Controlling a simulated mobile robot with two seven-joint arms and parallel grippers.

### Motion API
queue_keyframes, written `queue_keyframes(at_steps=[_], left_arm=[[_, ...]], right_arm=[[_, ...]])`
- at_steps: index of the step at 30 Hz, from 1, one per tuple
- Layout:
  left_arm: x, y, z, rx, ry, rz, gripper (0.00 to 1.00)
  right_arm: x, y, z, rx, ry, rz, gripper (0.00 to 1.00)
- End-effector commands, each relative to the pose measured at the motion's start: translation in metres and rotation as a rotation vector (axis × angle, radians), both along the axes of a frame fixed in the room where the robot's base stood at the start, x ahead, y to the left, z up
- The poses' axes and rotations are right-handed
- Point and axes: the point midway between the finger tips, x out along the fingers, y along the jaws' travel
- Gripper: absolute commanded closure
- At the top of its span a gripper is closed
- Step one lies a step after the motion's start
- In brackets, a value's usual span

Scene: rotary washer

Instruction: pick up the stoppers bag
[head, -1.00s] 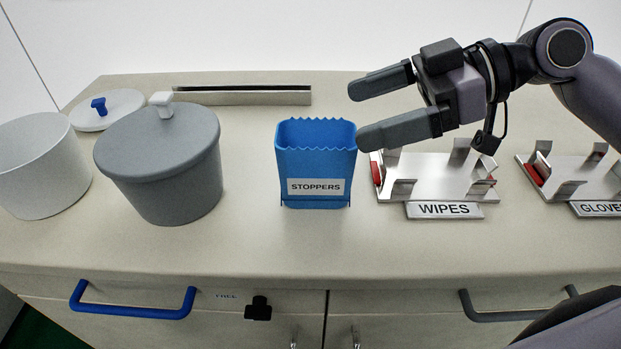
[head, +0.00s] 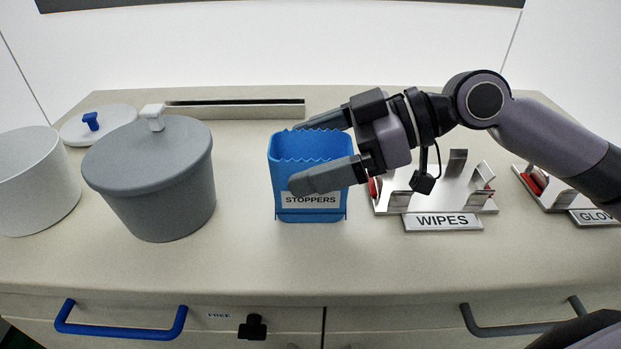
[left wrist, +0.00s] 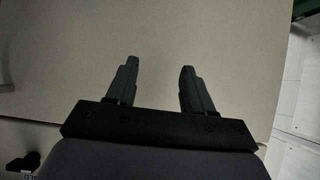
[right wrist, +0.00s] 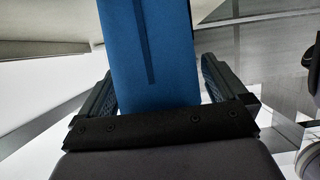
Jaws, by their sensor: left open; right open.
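The stoppers bag (head: 309,173) is a blue, open-topped pouch with a zigzag rim and a STOPPERS label, upright on the counter in the head view. My right gripper (head: 318,150) is open, with one finger in front of the bag and the other behind its top. In the right wrist view the blue bag (right wrist: 150,55) stands between the two spread fingers (right wrist: 160,90); contact cannot be told. My left gripper (left wrist: 158,80) is open and empty above bare counter in the left wrist view; it is out of the head view.
A grey lidded pot (head: 155,185) and a white pot (head: 35,185) stand left of the bag. The metal WIPES holder (head: 440,195) stands close on the right. A low metal rail (head: 235,109) lies behind. Counter in front of the bag is clear.

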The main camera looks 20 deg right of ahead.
Motion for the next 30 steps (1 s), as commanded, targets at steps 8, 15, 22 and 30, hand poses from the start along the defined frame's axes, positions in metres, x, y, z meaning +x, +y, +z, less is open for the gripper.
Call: queue_keyframes(at_steps=[8, 15, 22, 30], left_arm=[[-0.001, 0.001, -0.002, 0.003, 0.004, 0.001, 0.48], [-0.001, 0.001, -0.002, 0.003, 0.004, 0.001, 0.48], [-0.001, 0.001, -0.002, 0.001, 0.004, 0.002, 0.48], [-0.001, 0.0, 0.001, -0.001, 0.002, 0.003, 0.48]], right_arm=[[0.001, 0.004, -0.002, 0.001, 0.001, -0.001, 0.01], [0.001, 0.004, -0.002, 0.0, 0.001, 0.0, 0.66], [0.001, 0.004, -0.002, 0.001, 0.001, 0.0, 0.72], [0.002, 0.004, 0.016, 0.002, -0.004, 0.0, 0.72]])
